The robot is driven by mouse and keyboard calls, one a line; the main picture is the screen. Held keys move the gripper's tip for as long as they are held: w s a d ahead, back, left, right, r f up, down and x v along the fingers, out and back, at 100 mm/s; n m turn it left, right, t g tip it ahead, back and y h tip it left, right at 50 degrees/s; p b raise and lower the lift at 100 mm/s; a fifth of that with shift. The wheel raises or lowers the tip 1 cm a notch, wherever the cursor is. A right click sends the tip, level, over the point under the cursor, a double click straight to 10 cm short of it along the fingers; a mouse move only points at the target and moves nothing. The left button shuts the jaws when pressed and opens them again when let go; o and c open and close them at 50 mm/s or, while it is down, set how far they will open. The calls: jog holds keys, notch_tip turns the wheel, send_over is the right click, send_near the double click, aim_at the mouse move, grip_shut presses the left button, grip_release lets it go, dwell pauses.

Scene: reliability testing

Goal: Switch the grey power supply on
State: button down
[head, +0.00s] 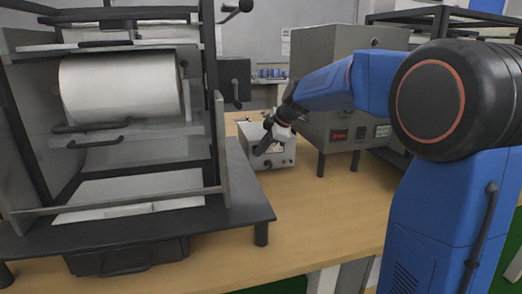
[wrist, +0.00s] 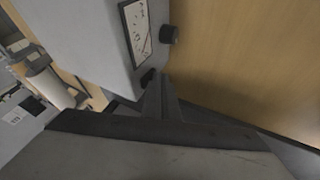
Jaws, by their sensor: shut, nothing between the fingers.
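In the wrist view the power supply (wrist: 90,35) fills the upper left. Its front has a dial meter (wrist: 136,32), a black knob (wrist: 169,34) and a small black switch (wrist: 147,78). My gripper is shut and empty in the wrist view (wrist: 161,80). Its tip is right beside the switch; I cannot tell whether they touch. The switch's position is not readable.
A black-framed machine with a white roll (head: 120,88) stands at the left. A tall grey cabinet (head: 325,85) with a red display stands on legs just right of the power supply. The wooden table (head: 310,215) is clear in front.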

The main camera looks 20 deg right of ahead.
jog(key=shift+w+f, duration=0.2)
jog(key=shift+f, duration=0.25)
jog(key=shift+r, duration=0.15)
